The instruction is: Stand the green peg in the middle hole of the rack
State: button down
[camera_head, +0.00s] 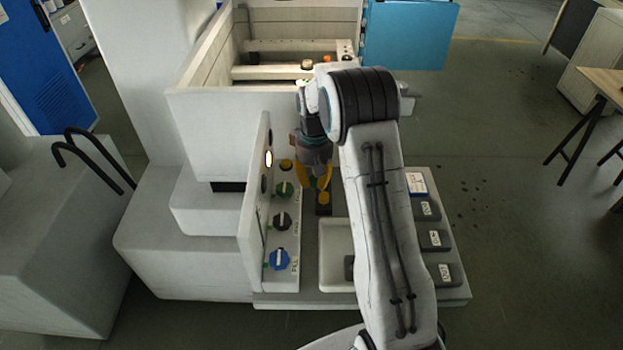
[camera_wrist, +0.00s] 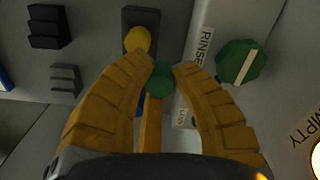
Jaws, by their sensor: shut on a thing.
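My gripper (camera_wrist: 160,75) has curved yellow fingers, shut on the green peg (camera_wrist: 159,80). Only the peg's rounded green end shows clearly in the wrist view; how far it extends is hidden. The dark rack (camera_wrist: 130,17) lies just beyond the fingertips, with a yellow peg (camera_wrist: 137,40) standing in it. The rack's holes are mostly hidden, and I cannot tell whether the green peg touches the rack. In the head view, my gripper (camera_head: 314,178) is above the rack (camera_head: 323,210), whose yellow peg (camera_head: 324,198) shows just below the fingers. The green peg is hidden there.
A panel with a green knob (camera_head: 284,189), a black knob (camera_head: 282,220) and a blue knob (camera_head: 279,259) stands close left of the rack. A white tray (camera_head: 328,236) lies in front. Dark labelled blocks (camera_head: 434,240) line the bench's right side. A machine tub (camera_head: 220,108) stands behind.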

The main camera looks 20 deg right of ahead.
jog(key=shift+s+d+r+p, duration=0.15)
jog(key=shift+d+r+p, duration=0.25)
jog(key=shift+d, duration=0.1)
jog(key=shift+w+d+r+m+p, duration=0.15)
jog(key=shift+w+d+r+p, duration=0.15)
jog(key=shift+d+r+p, duration=0.15)
jog(key=shift+w+d+r+m+p, duration=0.15)
jog(key=shift+w+d+r+p, duration=0.2)
jog(key=shift+d+p, duration=0.2)
jog(key=m, duration=0.5)
jog(key=r+m, duration=0.1)
jog(key=m, duration=0.5)
jog(key=w+m, duration=0.1)
jog(key=m, duration=0.5)
jog(key=shift+d+r, duration=0.3)
jog(key=shift+d, duration=0.05)
jog(key=shift+f+m, duration=0.15)
jog(key=shift+m, duration=0.15)
jog(key=shift+f+b, duration=2.75)
jog(key=shift+f, duration=0.85)
